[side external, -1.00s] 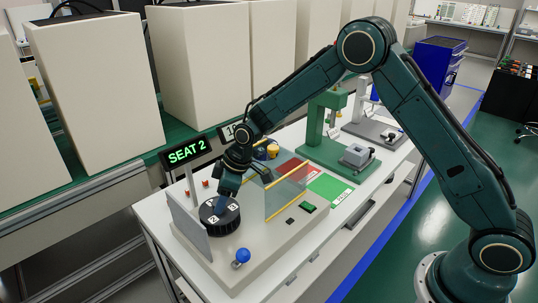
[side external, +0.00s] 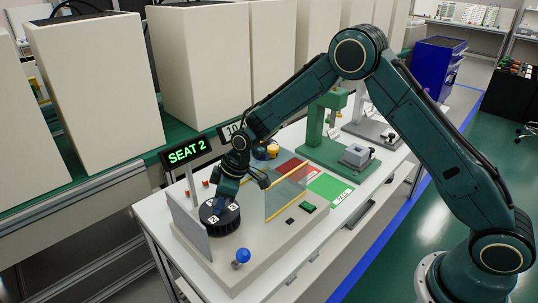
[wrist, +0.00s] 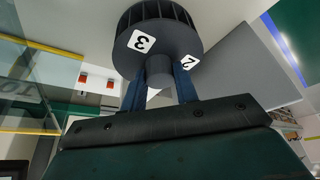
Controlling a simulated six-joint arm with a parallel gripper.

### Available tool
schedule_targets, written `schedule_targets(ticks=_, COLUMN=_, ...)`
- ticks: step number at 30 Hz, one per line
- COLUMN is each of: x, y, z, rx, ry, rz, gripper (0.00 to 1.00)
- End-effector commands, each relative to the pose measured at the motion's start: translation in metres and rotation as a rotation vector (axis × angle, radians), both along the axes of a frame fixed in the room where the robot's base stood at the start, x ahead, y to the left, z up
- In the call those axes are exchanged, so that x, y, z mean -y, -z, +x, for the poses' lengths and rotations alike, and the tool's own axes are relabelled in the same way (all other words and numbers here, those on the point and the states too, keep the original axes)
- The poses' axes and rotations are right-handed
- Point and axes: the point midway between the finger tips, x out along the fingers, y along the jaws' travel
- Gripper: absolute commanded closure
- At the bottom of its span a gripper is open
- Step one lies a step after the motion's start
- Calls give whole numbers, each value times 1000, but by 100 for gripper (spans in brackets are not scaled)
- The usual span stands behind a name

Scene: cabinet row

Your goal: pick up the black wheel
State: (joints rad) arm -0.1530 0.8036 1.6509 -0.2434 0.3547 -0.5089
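The black wheel (side external: 219,219) sits on the grey fixture at the near left, below the SEAT 2 sign. It has a ribbed rim and white number labels. In the wrist view the wheel (wrist: 158,38) shows labels 3 and 2 and a round central hub (wrist: 159,68). My gripper (side external: 226,193) is over the wheel, pointing down. In the wrist view its two blue fingers (wrist: 160,85) are spread apart, one on each side of the hub. Whether they touch the hub is hard to tell.
A grey upright plate (side external: 188,225) stands left of the wheel. A clear panel with yellow edges (side external: 285,190) stands to its right. A blue ball knob (side external: 242,256) is in front. The SEAT 2 sign (side external: 186,152) rises behind. Red and green pads (side external: 328,187) lie farther right.

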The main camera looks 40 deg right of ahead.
Motion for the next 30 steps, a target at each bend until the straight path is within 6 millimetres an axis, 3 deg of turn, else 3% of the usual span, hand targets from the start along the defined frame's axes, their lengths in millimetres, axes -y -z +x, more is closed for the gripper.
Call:
schedule_targets(ticks=17, x=0, y=-9, z=1, rx=4, ry=-1, rz=2, gripper=100)
schedule_targets(ticks=23, x=0, y=-32, z=1, rx=5, ry=0, rz=2, gripper=100)
schedule_targets(ticks=30, x=0, y=-77, z=1, rx=7, ry=1, rz=1, gripper=100)
